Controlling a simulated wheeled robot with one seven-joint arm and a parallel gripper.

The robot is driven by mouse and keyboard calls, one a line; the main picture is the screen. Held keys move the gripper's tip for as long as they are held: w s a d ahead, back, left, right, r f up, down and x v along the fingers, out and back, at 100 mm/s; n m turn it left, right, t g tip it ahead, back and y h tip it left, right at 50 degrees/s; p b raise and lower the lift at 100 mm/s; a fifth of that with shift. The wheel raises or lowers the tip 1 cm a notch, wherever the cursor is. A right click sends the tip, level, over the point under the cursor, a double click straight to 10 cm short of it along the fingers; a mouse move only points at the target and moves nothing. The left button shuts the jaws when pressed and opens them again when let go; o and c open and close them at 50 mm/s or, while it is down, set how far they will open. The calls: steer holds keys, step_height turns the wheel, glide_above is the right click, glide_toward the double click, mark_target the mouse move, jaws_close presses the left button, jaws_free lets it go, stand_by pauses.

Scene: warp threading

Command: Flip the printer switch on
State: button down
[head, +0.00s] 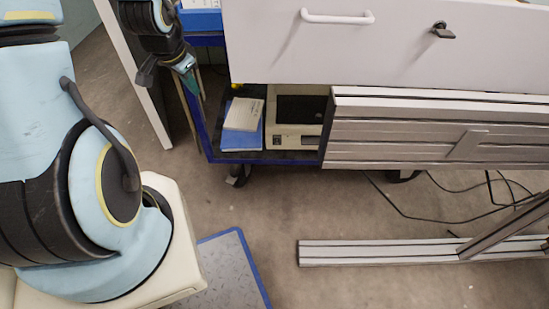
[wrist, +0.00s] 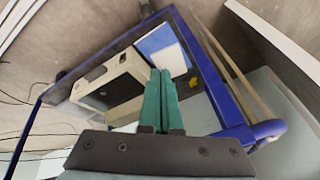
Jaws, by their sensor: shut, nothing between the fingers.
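The printer (head: 287,141) is a beige box with a dark opening, on the lower shelf of a blue-framed cart. Its front face carries a small dark switch-like spot (head: 278,141) and a label. In the wrist view the printer (wrist: 126,70) lies beyond and left of the fingers, with a dark spot on its front (wrist: 95,74). My gripper (head: 194,92) is shut and empty, with green fingers pointing down at the cart's left side. It also shows in the wrist view (wrist: 160,78). Whether the switch is on or off is too small to tell.
A book (head: 243,114) lies on a blue binder (head: 240,141) left of the printer. The cart's blue rail (head: 199,128) stands close to my gripper. A white drawer front (head: 385,40) overhangs the cart, and a grey profile panel (head: 400,130) is right of the printer.

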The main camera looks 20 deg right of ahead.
mark_target(277, 141)
steer(key=s+d+f+m+h+b, duration=0.1)
steer(key=d+f+m+b, duration=0.3)
steer(key=d+f+b, duration=0.4)
steer(key=s+d+f+m+h+b, duration=0.2)
steer(key=d+f+m+b, duration=0.3)
steer(key=f, duration=1.4)
steer(key=d+h+b, duration=0.1)
steer(key=d+b, duration=0.2)
steer(key=b, duration=0.1)
steer(key=shift+d+f+m+h, duration=0.2)
steer(key=shift+f+m+h, duration=0.1)
steer(key=shift+h, duration=0.1)
steer(key=w+d+f+b, duration=0.5)
steer(key=w+d+f, duration=0.1)
steer(key=d+f, duration=0.1)
steer(key=shift+w+d, duration=0.2)
steer(key=shift+w, duration=0.05)
